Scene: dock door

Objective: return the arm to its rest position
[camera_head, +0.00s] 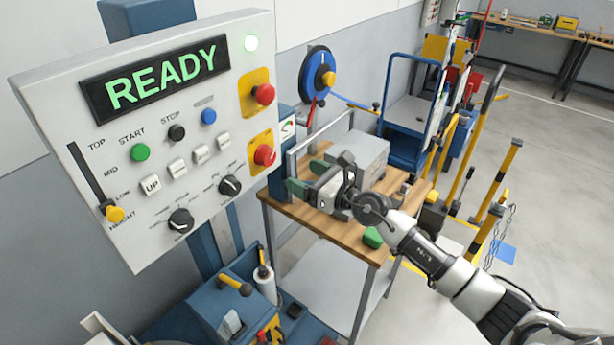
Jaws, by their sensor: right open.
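My right gripper (300,189) reaches in from the lower right, its fingers pointing left over a small wood-topped table. Its jaws are open with nothing between them. The fingertips are to the right of a grey control panel (100,165) and look apart from it. My left gripper is not in view.
The table (325,222) carries a grey box (358,155) and a green object (373,237). Red buttons (264,94) stick out from the panel's right side. Blue machinery (215,310) stands below. A blue cart (402,130) and yellow posts (500,175) are farther right.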

